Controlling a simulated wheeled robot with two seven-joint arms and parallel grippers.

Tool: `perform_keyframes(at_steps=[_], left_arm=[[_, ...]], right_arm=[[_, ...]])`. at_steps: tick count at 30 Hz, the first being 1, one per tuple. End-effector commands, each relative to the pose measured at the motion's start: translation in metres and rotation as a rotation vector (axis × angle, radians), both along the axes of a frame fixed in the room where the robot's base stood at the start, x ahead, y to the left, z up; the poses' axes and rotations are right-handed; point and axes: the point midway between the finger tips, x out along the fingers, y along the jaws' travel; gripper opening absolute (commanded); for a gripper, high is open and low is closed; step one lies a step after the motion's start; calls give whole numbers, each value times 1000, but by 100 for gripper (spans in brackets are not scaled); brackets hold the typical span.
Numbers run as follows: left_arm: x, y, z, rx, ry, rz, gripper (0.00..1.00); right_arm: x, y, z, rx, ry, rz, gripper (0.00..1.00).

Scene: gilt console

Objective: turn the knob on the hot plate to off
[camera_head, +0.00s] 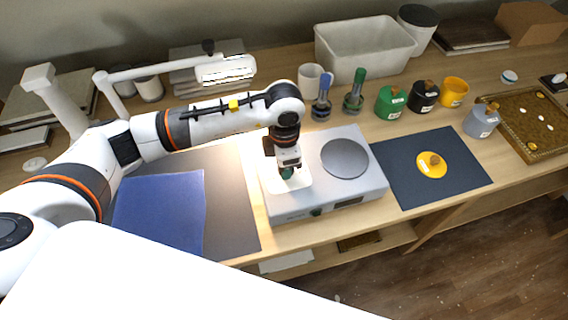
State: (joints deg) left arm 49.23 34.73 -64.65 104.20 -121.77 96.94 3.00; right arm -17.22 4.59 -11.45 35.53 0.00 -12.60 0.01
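The hot plate (374,183) is a pale grey box with a round grey heating disc (345,158) on its right part. The finger gap is hidden. My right gripper is not in view.
A dark mat (405,189) with a yellow lidded item lies to the right. Blue- and green-handled tools (354,92) stand behind the hot plate. A lamp (226,69) and blue cloth (160,212) are left.

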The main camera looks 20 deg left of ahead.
Motion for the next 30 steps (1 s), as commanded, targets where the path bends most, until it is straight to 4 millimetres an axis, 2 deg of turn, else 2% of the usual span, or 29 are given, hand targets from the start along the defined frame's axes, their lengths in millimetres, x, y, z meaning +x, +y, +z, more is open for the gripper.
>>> perform_keyframes(at_steps=[17,18,21,30], left_arm=[[2,0,2,-1,-6,37,12],[2,0,2,-1,-6,37,38],[1,0,2,-1,-4,36,55],[1,0,1,-1,-2,34,57]], right_arm=[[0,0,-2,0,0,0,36],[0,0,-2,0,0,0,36],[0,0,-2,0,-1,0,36],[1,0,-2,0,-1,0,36]])
